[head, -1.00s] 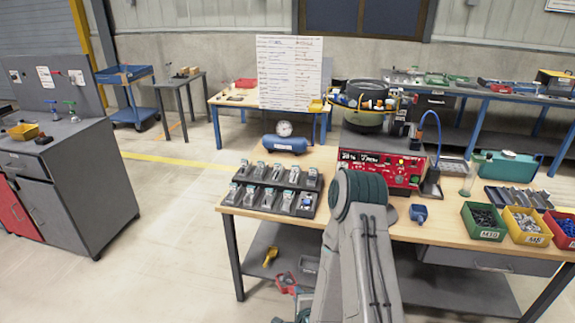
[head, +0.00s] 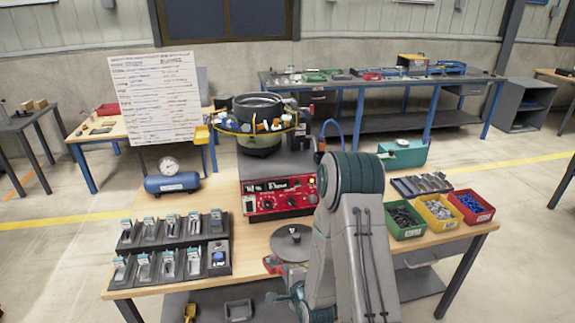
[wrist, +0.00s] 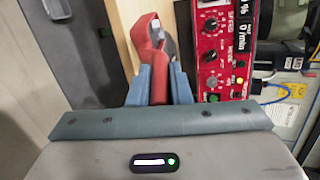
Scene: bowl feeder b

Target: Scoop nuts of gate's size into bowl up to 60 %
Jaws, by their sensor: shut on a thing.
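My gripper (wrist: 160,85) is shut on a red scoop-like tool (wrist: 147,40) in the wrist view. In the head view the red tool (head: 271,264) shows at the table's front edge, left of my arm, and is partly hidden. The bowl feeder has a dark round bowl (head: 258,103) on top of a grey base with a red control panel (head: 282,198). The bowl's inside and the gate cannot be made out. A green bin (head: 407,235) of dark grey nuts, a yellow bin (head: 440,226) of grey pieces and a red bin (head: 481,217) of blue pieces stand at the right.
A grey disc with a knob (head: 292,243) lies before the feeder. A whiteboard (head: 155,95) stands behind. Bare tabletop shows around the disc.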

